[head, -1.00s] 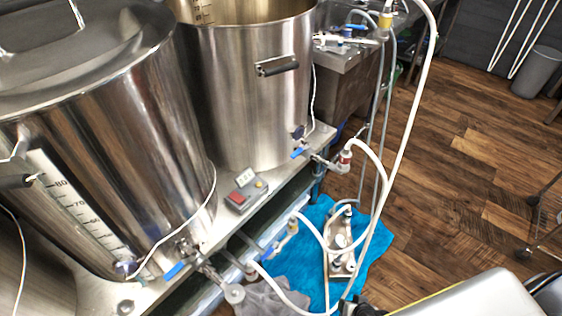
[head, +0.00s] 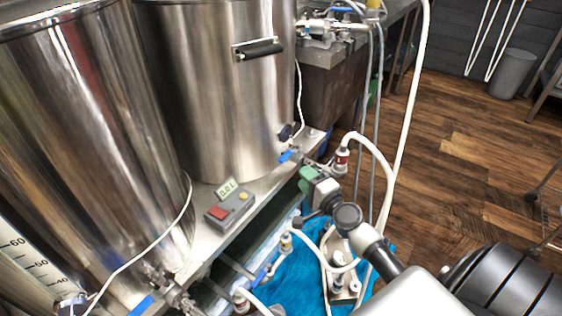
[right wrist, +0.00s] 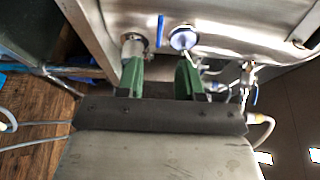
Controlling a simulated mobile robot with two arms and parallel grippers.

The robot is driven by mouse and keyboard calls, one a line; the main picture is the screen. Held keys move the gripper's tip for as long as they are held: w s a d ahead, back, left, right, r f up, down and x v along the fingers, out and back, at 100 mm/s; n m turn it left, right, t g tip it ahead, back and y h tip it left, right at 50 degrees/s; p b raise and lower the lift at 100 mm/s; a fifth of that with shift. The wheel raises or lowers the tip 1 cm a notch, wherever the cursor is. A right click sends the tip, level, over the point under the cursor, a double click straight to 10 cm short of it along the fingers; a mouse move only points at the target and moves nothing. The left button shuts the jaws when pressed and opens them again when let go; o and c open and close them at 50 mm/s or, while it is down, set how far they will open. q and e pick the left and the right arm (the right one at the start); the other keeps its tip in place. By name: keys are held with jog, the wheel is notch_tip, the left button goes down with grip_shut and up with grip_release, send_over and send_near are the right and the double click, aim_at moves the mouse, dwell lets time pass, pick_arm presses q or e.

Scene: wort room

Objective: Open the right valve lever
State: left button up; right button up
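The right valve lever (head: 288,156) is a small blue handle low on the right steel kettle (head: 215,95), beside a dark round dial (head: 286,132). In the right wrist view the blue lever (right wrist: 161,30) stands upright in the picture, beyond the gap between my fingers. My right gripper (head: 308,178), with green fingers, is just below and to the right of the lever in the head view. The wrist view shows the gripper (right wrist: 161,77) open and empty, apart from the lever. My left gripper is not in view.
A left kettle (head: 90,130) has its own blue lever (head: 141,306). A grey control box (head: 230,205) sits between the kettles. A white hose (head: 384,180) rises close to my right arm. A blue cloth (head: 290,285) with a pump lies below.

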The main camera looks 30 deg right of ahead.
aim_at(287, 158)
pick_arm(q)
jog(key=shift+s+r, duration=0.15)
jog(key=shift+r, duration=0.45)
pick_arm(e)
jog(key=shift+w, duration=4.95)
jog(key=shift+c, duration=0.3)
grip_shut()
pick_arm(q)
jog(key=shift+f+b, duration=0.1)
jog(key=shift+b, duration=0.2)
